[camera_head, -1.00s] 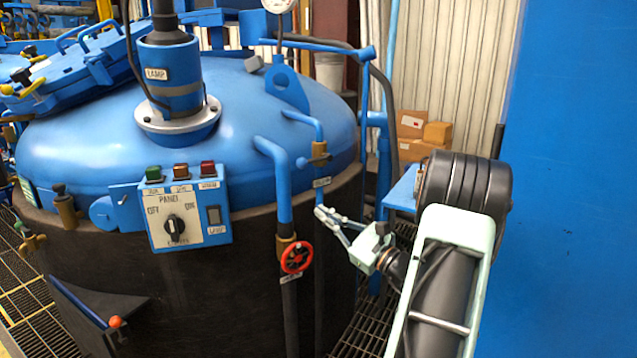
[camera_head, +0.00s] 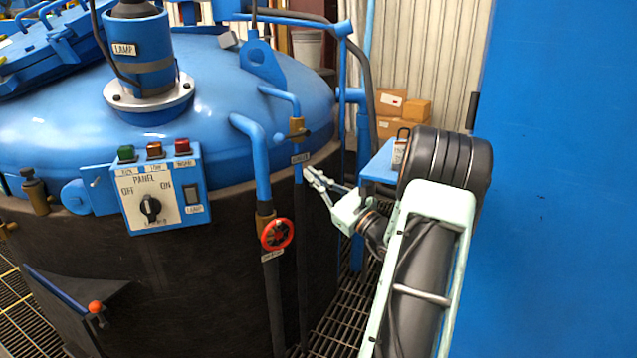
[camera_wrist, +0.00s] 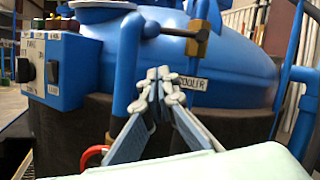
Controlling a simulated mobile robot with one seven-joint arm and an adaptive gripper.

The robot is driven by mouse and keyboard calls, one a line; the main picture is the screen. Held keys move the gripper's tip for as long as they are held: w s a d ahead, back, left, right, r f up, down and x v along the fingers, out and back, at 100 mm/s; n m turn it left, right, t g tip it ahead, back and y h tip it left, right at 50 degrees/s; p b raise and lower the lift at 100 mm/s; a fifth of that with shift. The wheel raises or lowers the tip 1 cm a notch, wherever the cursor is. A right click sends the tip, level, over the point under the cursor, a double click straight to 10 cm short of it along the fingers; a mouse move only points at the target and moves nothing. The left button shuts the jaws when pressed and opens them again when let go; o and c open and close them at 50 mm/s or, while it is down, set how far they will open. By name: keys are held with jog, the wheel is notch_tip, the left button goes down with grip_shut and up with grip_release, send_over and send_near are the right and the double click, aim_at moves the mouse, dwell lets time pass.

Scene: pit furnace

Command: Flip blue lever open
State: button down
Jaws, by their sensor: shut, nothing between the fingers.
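A blue lever-like bar with an orange ball end (camera_head: 62,290) sits low at the left in the head view. A brass valve (camera_head: 297,130) on a thin blue pipe stands above the COOLER label; the wrist view shows it at the top (camera_wrist: 197,36). I cannot tell which part is the task's lever. My gripper (camera_head: 309,172) is shut and empty, just below the label in the head view. In the wrist view its fingertips (camera_wrist: 160,82) lie left of the COOLER label, below the valve.
A red handwheel (camera_head: 277,234) on a thicker pipe is lower left of my gripper. The control panel (camera_head: 153,193) is on the furnace's front. A blue wall (camera_head: 560,180) fills the right side. Floor grating (camera_head: 345,325) shows below my arm.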

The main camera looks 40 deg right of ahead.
aim_at(293, 136)
jog(key=w+a+r+b, duration=0.1)
jog(key=w+r, duration=0.4)
jog(key=w, duration=0.1)
jog(key=shift+w+a, duration=0.25)
jog(key=shift+w, duration=0.15)
jog(key=shift+r+m, duration=0.1)
jog(key=shift+m, duration=0.2)
jog(key=shift+a+p, duration=0.1)
jog(key=shift+p, duration=0.25)
